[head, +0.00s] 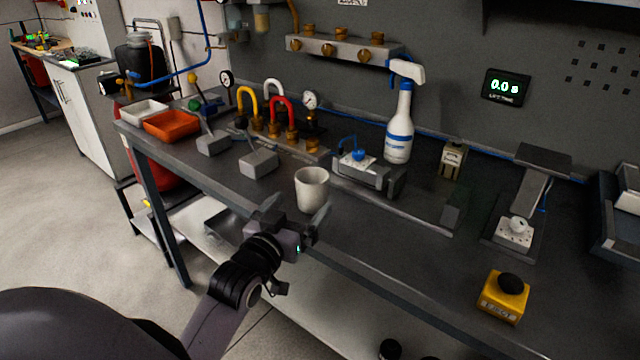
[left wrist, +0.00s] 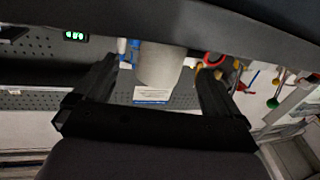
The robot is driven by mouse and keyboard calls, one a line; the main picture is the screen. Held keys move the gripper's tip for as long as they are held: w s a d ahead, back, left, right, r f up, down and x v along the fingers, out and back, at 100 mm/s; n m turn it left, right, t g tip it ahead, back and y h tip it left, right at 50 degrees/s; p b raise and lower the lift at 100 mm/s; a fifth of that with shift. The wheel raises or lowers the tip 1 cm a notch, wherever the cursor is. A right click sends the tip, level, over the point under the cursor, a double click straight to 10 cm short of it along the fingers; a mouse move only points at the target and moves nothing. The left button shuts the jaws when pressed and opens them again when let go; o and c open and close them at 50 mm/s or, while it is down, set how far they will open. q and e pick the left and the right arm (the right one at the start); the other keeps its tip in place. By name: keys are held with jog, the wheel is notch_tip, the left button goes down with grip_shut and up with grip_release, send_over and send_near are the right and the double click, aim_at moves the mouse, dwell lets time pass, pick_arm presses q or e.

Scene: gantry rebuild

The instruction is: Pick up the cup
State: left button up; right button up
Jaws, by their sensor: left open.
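The white cup (head: 312,188) stands upright on the dark workbench, near its front edge. It also shows in the left wrist view (left wrist: 160,64), between and beyond the two fingers. My left gripper (head: 296,217) is open and empty, just in front of the cup on the near side. In the left wrist view its fingers (left wrist: 157,88) are spread wider than the cup. I cannot tell whether a finger touches the cup. My right gripper is not in view.
Behind the cup is a grey fixture with a blue clamp (head: 365,172). A spray bottle (head: 400,125) stands behind that. Grey blocks with levers (head: 258,162) are to the left. A yellow button box (head: 503,297) sits at the right. The workbench (head: 390,255) is clear right of the cup.

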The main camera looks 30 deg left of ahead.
aim_at(305, 198)
pick_arm(q)
jog(key=shift+w+a+r, duration=0.1)
jog(key=shift+w+a, duration=0.05)
jog(key=shift+w, duration=0.5)
jog(key=shift+w+a+r, duration=0.1)
jog(key=shift+w, duration=0.55)
jog(key=shift+w+a+f+p, duration=0.1)
jog(key=shift+w+a+p, duration=0.1)
jog(key=shift+w, duration=0.8)
jog(key=shift+w+a+f+p, duration=0.1)
jog(key=shift+w+a, duration=0.1)
jog(key=shift+w, duration=0.75)
jog(key=shift+r, duration=0.1)
jog(key=c, duration=1)
